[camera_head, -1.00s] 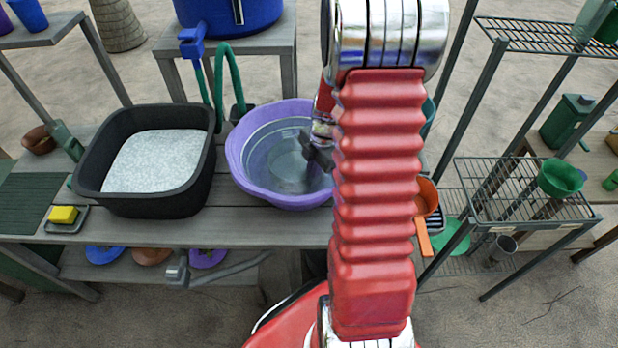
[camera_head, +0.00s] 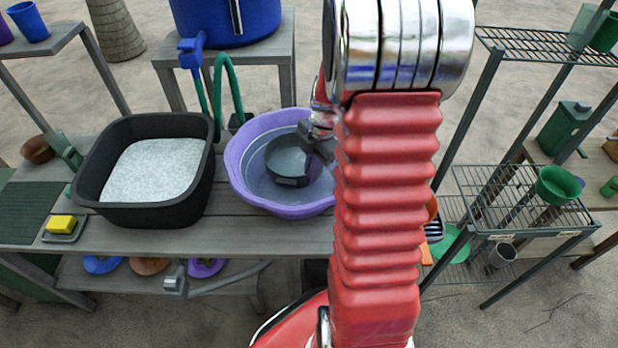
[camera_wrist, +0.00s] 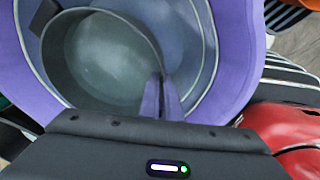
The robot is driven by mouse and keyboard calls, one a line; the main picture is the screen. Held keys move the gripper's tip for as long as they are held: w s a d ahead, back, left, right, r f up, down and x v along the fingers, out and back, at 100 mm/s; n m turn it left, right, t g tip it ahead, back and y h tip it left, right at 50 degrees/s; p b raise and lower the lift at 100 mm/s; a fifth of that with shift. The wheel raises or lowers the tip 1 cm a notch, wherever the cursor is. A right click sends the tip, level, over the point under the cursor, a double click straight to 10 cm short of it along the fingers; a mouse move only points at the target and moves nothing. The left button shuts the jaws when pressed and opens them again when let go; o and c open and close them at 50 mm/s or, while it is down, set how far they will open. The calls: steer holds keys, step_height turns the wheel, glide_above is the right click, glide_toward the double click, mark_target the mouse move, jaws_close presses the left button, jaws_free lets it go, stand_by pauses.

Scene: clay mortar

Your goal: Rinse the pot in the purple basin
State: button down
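The dark grey pot (camera_head: 287,160) is inside the purple basin (camera_head: 243,180), and its near outer wall shows clear in the head view. In the wrist view the pot (camera_wrist: 105,60) fills the upper left, and its inside looks greyish and wet. My gripper (camera_head: 318,158) is at the pot's right side. In the wrist view its fingers (camera_wrist: 161,92) are close together on the pot's rim, so it is shut on the pot wall. The basin (camera_wrist: 235,60) surrounds the pot. My arm hides the basin's right edge in the head view.
A black tub (camera_head: 90,190) with pale grains stands left of the basin. A green hose (camera_head: 230,85) and blue tap (camera_head: 192,50) are behind. A yellow sponge (camera_head: 61,222) sits on a dish at the left. An orange item (camera_head: 431,210) is partly hidden right of my arm.

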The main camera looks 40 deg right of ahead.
step_height(320, 180, up, 11)
stand_by(1.3)
stand_by(1.1)
step_height(320, 180, up, 4)
steer(key=shift+f, duration=0.15)
stand_by(0.5)
